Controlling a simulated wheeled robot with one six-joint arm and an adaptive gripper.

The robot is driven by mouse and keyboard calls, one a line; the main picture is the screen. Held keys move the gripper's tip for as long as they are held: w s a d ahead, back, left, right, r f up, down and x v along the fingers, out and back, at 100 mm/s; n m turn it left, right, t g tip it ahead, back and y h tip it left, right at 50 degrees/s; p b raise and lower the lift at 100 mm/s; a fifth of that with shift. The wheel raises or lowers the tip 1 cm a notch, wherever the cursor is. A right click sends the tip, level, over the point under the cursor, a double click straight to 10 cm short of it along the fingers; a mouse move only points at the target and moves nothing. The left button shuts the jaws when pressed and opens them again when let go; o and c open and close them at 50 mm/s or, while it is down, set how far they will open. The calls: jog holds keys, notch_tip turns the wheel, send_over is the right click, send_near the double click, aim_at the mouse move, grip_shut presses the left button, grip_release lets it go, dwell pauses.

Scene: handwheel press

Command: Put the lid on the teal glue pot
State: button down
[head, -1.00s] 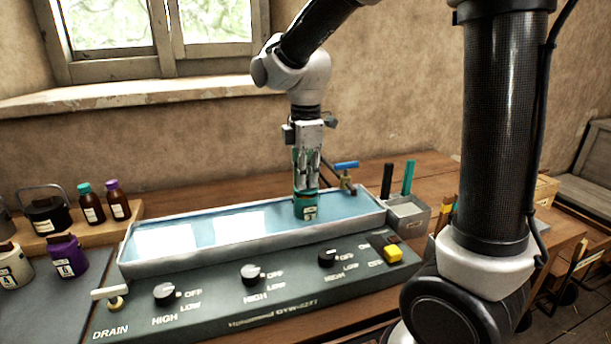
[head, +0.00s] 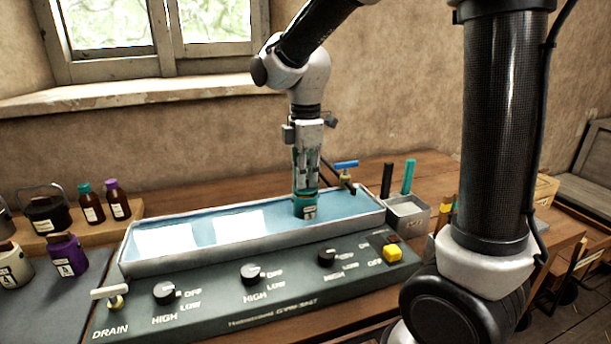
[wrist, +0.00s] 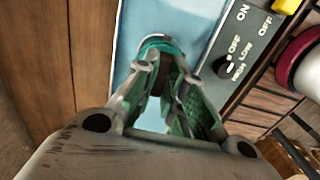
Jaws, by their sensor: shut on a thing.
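The teal glue pot (head: 306,210) stands in the long water bath (head: 190,263), toward its right end, with a pale label on its front. My gripper (head: 306,188) points straight down over the pot's top. In the wrist view my gripper (wrist: 172,90) has its fingers closed in on a brown part between them, which looks like the knob of the lid (wrist: 172,68). The teal rim of the pot (wrist: 152,42) shows just beyond the fingertips. The fingers hide most of the lid, so I cannot tell whether it sits fully on the rim.
A blue-handled tap (head: 346,166) and a grey holder (head: 408,214) with upright sticks stand right of the bath. The control panel (head: 210,308) runs along the front. A purple pot (head: 66,256) and bottles (head: 91,208) stand at the left.

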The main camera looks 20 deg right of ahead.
jog(key=shift+f, duration=0.15)
dwell(0.5)
jog(key=c, duration=0.9)
grip_release()
jog(key=shift+r, duration=3.5)
grip_shut()
